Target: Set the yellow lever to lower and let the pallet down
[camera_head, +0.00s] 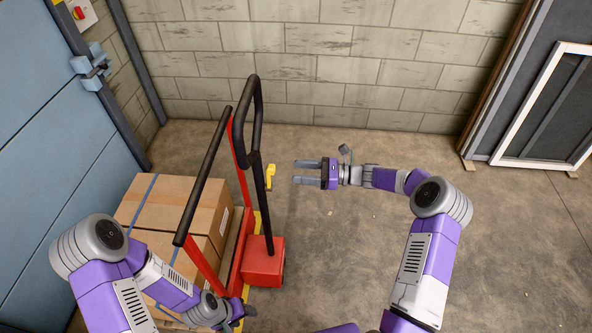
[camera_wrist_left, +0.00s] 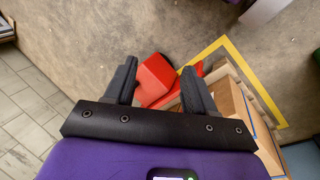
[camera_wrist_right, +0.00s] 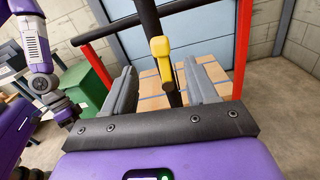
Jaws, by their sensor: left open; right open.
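The yellow lever (camera_head: 270,175) is on the black handle column of a red pallet truck (camera_head: 262,262). It also shows in the right wrist view (camera_wrist_right: 161,62), hanging between the fingers but beyond them. My right gripper (camera_head: 296,172) is open and empty, to the right of the lever and apart from it, its fingers pointing left at it. The pallet with strapped cardboard boxes (camera_head: 155,205) is behind the truck's red frame; its underside is hidden. My left gripper (camera_head: 245,312) is low beside the truck; in the left wrist view its open fingers (camera_wrist_left: 155,75) show the red housing beyond them.
A black looped handle (camera_head: 254,100) and a black rail (camera_head: 203,175) rise above the truck. A blue door (camera_head: 45,130) is at left, and a block wall (camera_head: 300,65) behind. A white frame (camera_head: 545,110) leans at right. The floor (camera_head: 345,250) right of the truck is clear.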

